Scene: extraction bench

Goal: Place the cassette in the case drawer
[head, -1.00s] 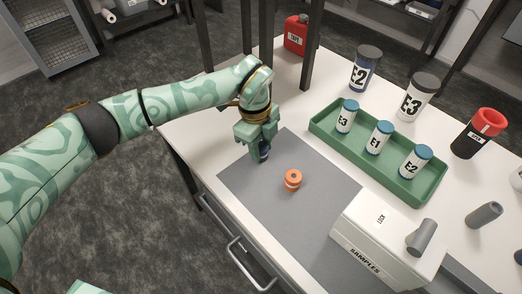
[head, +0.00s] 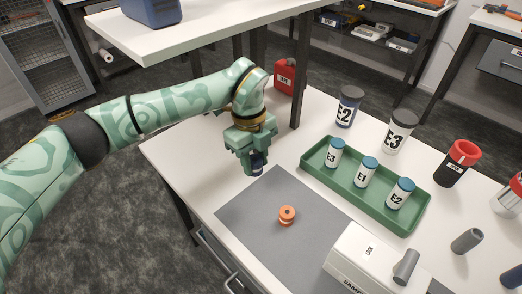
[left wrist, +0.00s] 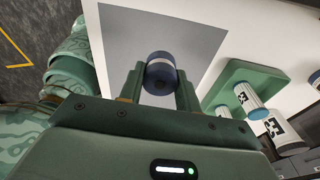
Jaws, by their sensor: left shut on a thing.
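My left gripper (head: 255,165) is shut on a small dark blue cylinder with a pale band (head: 257,160), near the grey mat's back left edge. The cylinder also shows between the two fingers in the left wrist view (left wrist: 161,70). An orange ring-shaped piece (head: 287,215) sits on the grey mat (head: 255,225). I cannot tell which piece is the cassette. A white case (head: 357,262) labelled SAMPLES, partly cut off, stands at the mat's right; no open drawer shows on it. My right gripper is not in view.
A green tray (head: 415,219) holds several labelled vials. Jars E2 (head: 347,107) and E3 (head: 397,132), a red can (head: 285,75) and a red-topped black jar (head: 455,165) stand behind. A shelf (head: 200,35) overhangs the back left.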

